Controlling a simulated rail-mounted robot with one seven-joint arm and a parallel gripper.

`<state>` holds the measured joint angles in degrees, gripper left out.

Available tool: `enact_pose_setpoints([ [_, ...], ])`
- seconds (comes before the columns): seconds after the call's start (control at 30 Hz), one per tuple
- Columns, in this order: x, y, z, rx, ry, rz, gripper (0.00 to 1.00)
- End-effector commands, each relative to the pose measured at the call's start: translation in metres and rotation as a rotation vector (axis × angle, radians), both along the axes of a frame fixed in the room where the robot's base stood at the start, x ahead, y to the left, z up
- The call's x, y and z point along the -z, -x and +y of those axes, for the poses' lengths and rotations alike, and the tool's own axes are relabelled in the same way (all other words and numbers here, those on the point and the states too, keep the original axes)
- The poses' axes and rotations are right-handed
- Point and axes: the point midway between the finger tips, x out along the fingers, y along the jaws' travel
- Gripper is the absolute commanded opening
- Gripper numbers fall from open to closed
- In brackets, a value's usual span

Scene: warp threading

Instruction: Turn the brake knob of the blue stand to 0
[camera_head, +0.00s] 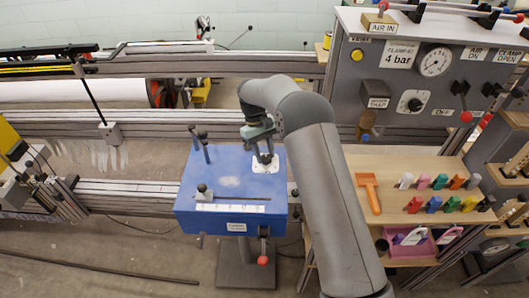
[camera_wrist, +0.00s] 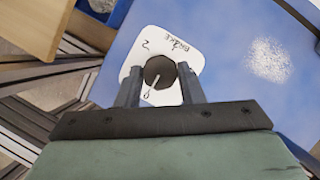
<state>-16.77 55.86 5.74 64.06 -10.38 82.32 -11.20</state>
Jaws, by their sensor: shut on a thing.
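The blue stand (camera_head: 228,180) is in the middle of the head view, with a white brake plate (camera_head: 268,164) on its top. In the wrist view the plate (camera_wrist: 146,38) is marked BRAKE, with small figures around a dark round knob (camera_wrist: 160,70). A light pointer line on the knob slants down and left toward the mark that looks like 0. My gripper (camera_wrist: 159,78) has one finger on each side of the knob and is shut on it. In the head view my gripper (camera_head: 265,158) is over the plate and hides most of the knob.
A lever with a red ball (camera_head: 263,260) hangs at the stand's front. A wooden shelf (camera_head: 400,218) with an orange tool and several coloured pegs lies right of my arm. A grey valve panel (camera_head: 350,95) stands behind it.

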Motion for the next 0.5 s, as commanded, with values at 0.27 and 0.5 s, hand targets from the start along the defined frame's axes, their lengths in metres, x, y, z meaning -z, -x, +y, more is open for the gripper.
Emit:
enact_pose_setpoints([
  [0.27,-0.0003,-0.0003,0.0001,0.000,-0.001,-0.001,0.56],
  [0.5,-0.0058,-0.0025,0.0017,0.001,-0.001,-0.002,0.56],
])
